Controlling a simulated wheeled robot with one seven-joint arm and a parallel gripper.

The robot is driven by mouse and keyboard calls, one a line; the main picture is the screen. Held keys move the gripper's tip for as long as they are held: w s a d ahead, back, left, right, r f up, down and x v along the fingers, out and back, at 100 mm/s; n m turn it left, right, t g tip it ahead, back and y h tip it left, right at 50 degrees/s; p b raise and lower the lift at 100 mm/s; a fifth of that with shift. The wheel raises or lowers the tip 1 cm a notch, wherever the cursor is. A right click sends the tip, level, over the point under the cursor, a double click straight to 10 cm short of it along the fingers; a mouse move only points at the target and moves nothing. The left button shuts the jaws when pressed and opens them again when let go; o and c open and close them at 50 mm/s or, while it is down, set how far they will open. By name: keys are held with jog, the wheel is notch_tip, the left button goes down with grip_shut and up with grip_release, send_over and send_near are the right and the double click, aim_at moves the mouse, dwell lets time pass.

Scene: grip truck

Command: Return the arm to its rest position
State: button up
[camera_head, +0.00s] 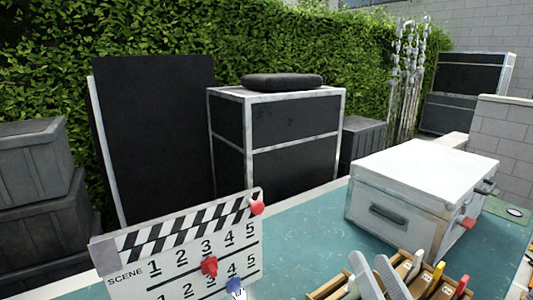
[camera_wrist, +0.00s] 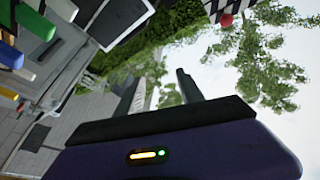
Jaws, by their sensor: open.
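My gripper (camera_head: 377,267) shows at the bottom edge of the head view as two grey fingers with a gap between them. They point up, in front of a wooden tray of colored pieces. In the wrist view my gripper (camera_wrist: 158,82) is open, with nothing between its fingers. Most of my arm is below the head view and hidden.
A clapperboard (camera_head: 190,250) with red and blue knobs stands on the teal worktop (camera_head: 305,240), left of my gripper. The wooden tray (camera_head: 461,288) is close to my gripper. A white case (camera_head: 425,165) stands behind it. Dark cases and a hedge are farther back.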

jog(key=s+d+f+n+g+h, duration=0.1)
jog(key=s+f+g, duration=0.1)
jog(key=s+f, duration=0.5)
jog(key=s+d+f+n+g+h, duration=0.1)
jog(key=s+f, duration=0.5)
jog(key=s, duration=0.8)
jog(key=s+d+f+n+g+h, duration=0.1)
jog(key=s+f+g, duration=0.2)
jog(key=s+f, duration=0.4)
jog(key=s, duration=0.4)
jog(key=shift+d+f+h, duration=0.25)
jog(key=shift+f+h, duration=0.05)
jog(key=shift+f, duration=0.05)
